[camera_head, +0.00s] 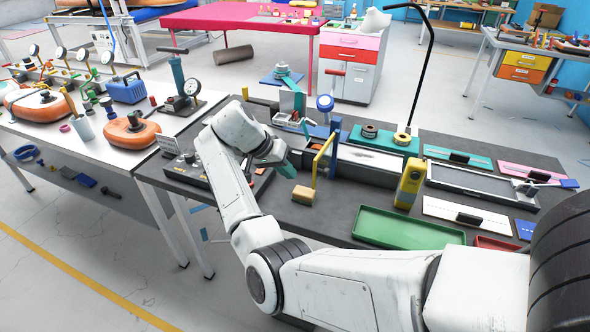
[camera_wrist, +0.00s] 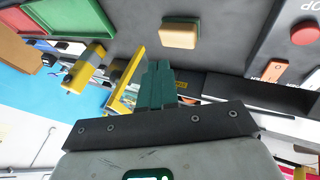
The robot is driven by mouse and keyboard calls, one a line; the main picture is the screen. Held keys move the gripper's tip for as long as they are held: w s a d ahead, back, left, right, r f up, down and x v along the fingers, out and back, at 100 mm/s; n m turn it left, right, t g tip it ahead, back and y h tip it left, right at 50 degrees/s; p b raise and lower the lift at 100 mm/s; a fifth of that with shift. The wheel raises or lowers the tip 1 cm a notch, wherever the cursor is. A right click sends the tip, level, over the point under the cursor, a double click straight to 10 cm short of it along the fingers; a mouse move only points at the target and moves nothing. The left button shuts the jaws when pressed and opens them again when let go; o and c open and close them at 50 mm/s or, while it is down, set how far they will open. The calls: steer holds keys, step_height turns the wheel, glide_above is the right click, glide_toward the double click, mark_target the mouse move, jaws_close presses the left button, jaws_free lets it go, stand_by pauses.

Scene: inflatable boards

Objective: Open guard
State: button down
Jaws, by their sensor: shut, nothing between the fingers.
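A yellow frame (camera_head: 321,158) that looks like the guard stands upright on the dark bench, beside a blue machine part (camera_head: 325,131). The yellow frame also shows in the wrist view (camera_wrist: 124,100), just left of my fingers. My gripper (camera_head: 287,172) is left of the frame in the head view, with its teal fingers closed together and empty. The fingers also show in the wrist view (camera_wrist: 158,72). I cannot tell whether they touch the frame. A tan wooden block (camera_head: 303,194) sits on the bench just in front of the frame; it also shows in the wrist view (camera_wrist: 180,33).
A yellow upright device (camera_head: 409,184) stands right of the frame. A green tray (camera_head: 408,228) lies at the front. A control panel with a red button (camera_wrist: 305,34) is at the right of the wrist view. My arm hides part of the bench's front left.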

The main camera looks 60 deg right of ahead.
steer(key=w+r+m+g, duration=0.1)
steer(key=w+r+m, duration=0.1)
steer(key=w+r, duration=0.5)
steer(key=s+d+f+p, duration=0.4)
steer(key=s+f, duration=0.2)
steer(key=s, duration=0.4)
steer(key=shift+s+d, duration=0.15)
steer(key=shift+s, duration=0.1)
